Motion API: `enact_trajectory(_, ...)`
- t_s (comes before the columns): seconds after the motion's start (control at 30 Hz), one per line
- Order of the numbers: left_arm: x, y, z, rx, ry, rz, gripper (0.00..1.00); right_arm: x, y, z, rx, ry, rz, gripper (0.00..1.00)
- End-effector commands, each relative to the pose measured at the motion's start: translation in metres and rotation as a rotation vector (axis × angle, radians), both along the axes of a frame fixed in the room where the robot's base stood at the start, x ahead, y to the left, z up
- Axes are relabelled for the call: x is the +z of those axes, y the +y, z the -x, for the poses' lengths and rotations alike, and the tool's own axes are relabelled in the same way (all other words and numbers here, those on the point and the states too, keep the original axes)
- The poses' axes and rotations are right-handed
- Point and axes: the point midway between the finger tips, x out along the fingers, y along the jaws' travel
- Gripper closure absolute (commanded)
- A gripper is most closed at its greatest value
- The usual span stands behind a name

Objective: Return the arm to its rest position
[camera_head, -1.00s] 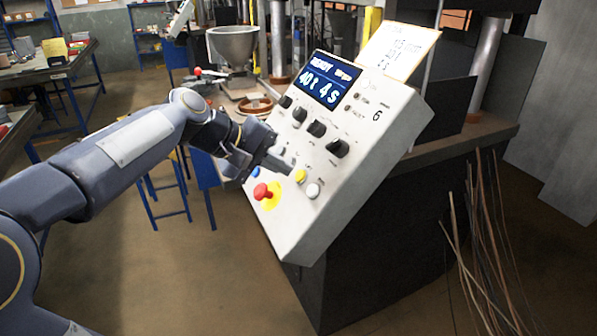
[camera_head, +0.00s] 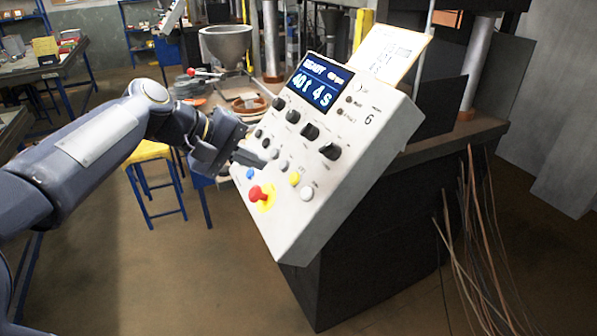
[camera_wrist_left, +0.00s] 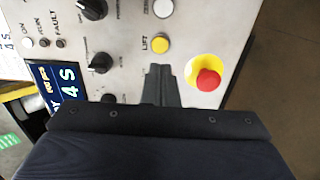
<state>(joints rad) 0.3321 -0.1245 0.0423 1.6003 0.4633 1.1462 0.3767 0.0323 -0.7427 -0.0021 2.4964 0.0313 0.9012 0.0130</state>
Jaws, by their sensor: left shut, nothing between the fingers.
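My left arm comes in from the left in the head view. Its gripper (camera_head: 251,158) is shut and empty, in front of the left side of the white control panel (camera_head: 335,205). In the left wrist view the closed fingers (camera_wrist_left: 161,86) point at the panel, near the yellow LIFT button (camera_wrist_left: 160,43) and the red emergency stop (camera_wrist_left: 208,80). I cannot tell whether the fingertips touch the panel. The panel's display (camera_head: 320,82) reads READY, 40t and 4S. My right gripper is in neither view.
A dark press (camera_head: 400,185) stands behind and below the panel. Thin rods (camera_head: 475,235) lean at its right. A yellow-topped stool (camera_head: 150,152) stands behind my left arm. A workbench (camera_head: 60,65) is at the far left. The floor in front is clear.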

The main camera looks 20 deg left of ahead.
Motion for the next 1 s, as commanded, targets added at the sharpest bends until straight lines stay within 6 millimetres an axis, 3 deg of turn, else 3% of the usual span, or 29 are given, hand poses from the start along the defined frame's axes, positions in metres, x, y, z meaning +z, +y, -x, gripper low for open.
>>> enact_trajectory(0.17, 0.000, 0.000, 0.000, -0.001, 0.000, -0.002, 1.00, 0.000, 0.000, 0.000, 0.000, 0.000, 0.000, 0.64)
enact_trajectory(0.27, -0.006, -0.008, 0.012, -0.022, -0.004, -0.034, 1.00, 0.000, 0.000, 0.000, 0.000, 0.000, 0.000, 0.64)
enact_trajectory(0.37, -0.026, -0.026, 0.045, -0.086, -0.015, -0.122, 1.00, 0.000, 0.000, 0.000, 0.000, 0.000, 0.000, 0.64)
enact_trajectory(0.6, -0.114, -0.071, 0.151, -0.337, -0.080, -0.431, 1.00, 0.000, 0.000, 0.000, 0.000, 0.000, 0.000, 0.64)
enact_trajectory(0.7, -0.146, -0.081, 0.180, -0.427, -0.109, -0.525, 1.00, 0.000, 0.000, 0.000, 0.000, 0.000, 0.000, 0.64)
enact_trajectory(0.83, -0.170, -0.088, 0.200, -0.494, -0.131, -0.590, 1.00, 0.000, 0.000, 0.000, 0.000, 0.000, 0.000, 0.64)
enact_trajectory(1.0, -0.176, -0.089, 0.204, -0.508, -0.134, -0.604, 1.00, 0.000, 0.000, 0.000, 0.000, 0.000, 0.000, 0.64)
